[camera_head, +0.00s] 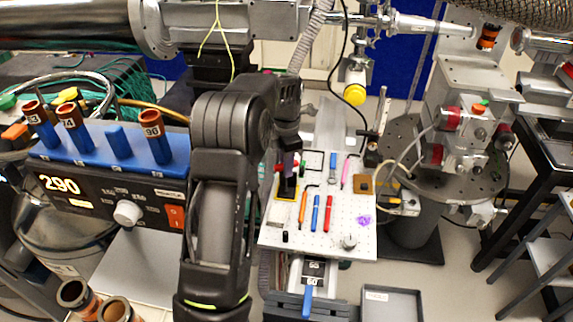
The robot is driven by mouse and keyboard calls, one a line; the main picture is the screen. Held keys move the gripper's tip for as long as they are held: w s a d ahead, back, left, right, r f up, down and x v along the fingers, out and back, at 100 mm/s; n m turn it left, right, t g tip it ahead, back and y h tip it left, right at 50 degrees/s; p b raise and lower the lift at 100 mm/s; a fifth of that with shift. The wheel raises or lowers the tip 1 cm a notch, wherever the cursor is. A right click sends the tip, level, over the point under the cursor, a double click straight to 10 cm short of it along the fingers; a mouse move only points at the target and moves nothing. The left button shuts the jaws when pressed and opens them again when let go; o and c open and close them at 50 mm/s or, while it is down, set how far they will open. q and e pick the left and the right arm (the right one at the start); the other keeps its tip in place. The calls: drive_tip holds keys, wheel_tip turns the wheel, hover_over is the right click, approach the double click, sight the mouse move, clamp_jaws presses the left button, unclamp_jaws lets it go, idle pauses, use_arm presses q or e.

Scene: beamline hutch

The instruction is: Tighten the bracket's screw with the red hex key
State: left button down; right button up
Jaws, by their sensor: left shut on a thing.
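My left gripper (288,182) is over the left side of the white perforated board (350,240). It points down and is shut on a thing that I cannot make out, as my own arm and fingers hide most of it. Small red parts show on both sides of the gripper. A tool with a red handle (327,214), which looks like the red hex key, lies on the board to the right of the gripper. An orange-handled tool (303,208) and a blue-handled one (315,213) lie beside it. I cannot make out the bracket or its screw. My right gripper is out of view.
A controller box reading 290 (110,195), with a blue rack (85,150) on top, stands at the left. A pink pen (346,172), a brown block (362,184) and a small knob (349,242) are on the board. Beam pipes cross the back.

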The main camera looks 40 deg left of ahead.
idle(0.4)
use_arm(q)
drive_tip(key=m, duration=0.4)
drive_tip(key=m, duration=0.2)
drive_tip(key=shift+f+m, duration=0.1)
drive_tip(key=shift+m, duration=0.9)
drive_tip(key=m, duration=0.4)
